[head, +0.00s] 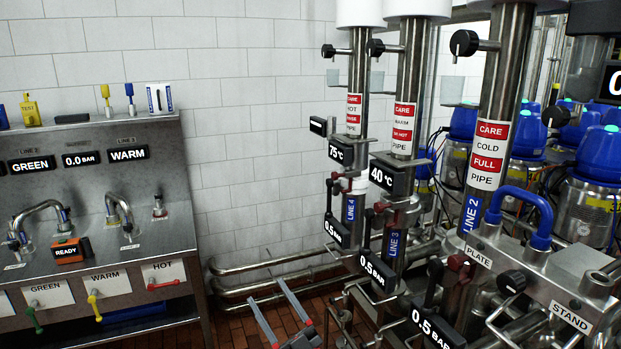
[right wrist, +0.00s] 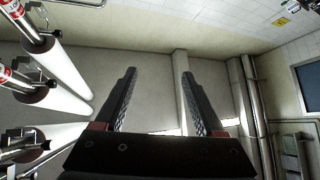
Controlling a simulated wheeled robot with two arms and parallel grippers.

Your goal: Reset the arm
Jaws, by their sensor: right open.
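My right gripper (head: 267,290) shows at the bottom middle of the head view, its two grey fingers apart and pointing up and away. The right wrist view also shows the right gripper (right wrist: 159,73), with its two dark ridged fingers spread and nothing between them. Neither finger visibly touches anything. My left gripper is not in the head view.
A steel panel (head: 150,210) with valves and displays stands at the left. Vertical pipes with labels, such as the LINE 2 pipe (head: 491,150), and blue-topped canisters (head: 527,135) crowd the right. Low horizontal pipes (head: 265,264) run along the tiled wall (head: 250,150).

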